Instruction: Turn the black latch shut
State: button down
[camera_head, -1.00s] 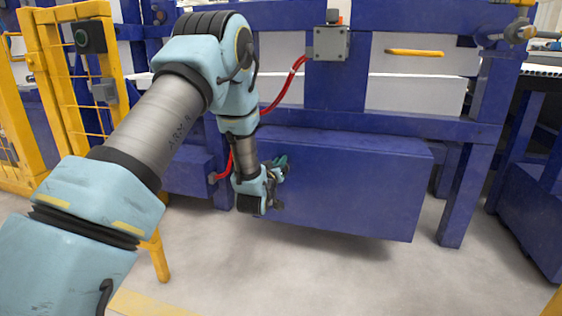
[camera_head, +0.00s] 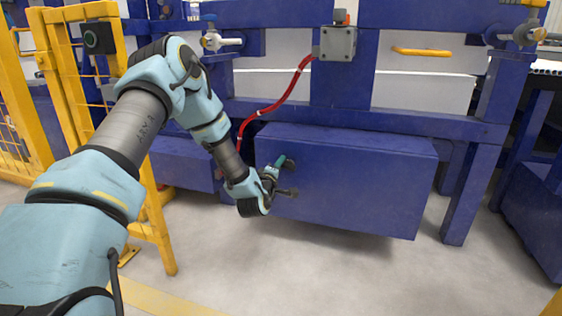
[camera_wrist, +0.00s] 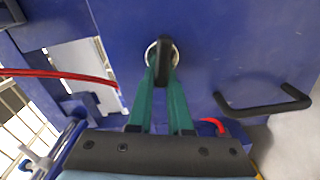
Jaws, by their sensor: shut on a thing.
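The black latch (camera_wrist: 163,60) sits in a round silver ring on the blue box's face (camera_wrist: 220,50) in the wrist view. It points roughly up and down in that picture. My gripper's two teal fingers (camera_wrist: 163,80) close on it from either side. In the head view, my gripper (camera_head: 279,162) is at the left part of the blue box (camera_head: 350,180), and the latch is small and partly hidden there.
A black bar handle (camera_wrist: 265,106) stands out from the box near the latch. A red hose (camera_head: 275,105) hangs behind my arm. A yellow fence (camera_head: 85,60) stands at the left. The grey floor in front is clear.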

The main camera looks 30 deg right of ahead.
jog(key=shift+s+d+f+n+p, duration=0.15)
jog(key=shift+f+n, duration=0.1)
jog(key=shift+n, duration=0.45)
jog(key=shift+s+f+n+p, duration=0.1)
jog(key=shift+f+n+p, duration=0.1)
jog(key=shift+n, duration=0.5)
jog(key=c, duration=0.8)
grip_release()
jog(key=shift+c, duration=0.2)
jog(key=shift+w, duration=0.15)
jog(key=shift+s+a+r, duration=0.1)
jog(key=shift+s+a, duration=0.15)
jog(key=shift+a, duration=0.05)
jog(key=p+v, duration=0.3)
jog(key=v, duration=0.7)
jog(key=shift+o, duration=0.4)
jog(key=shift+s, duration=0.1)
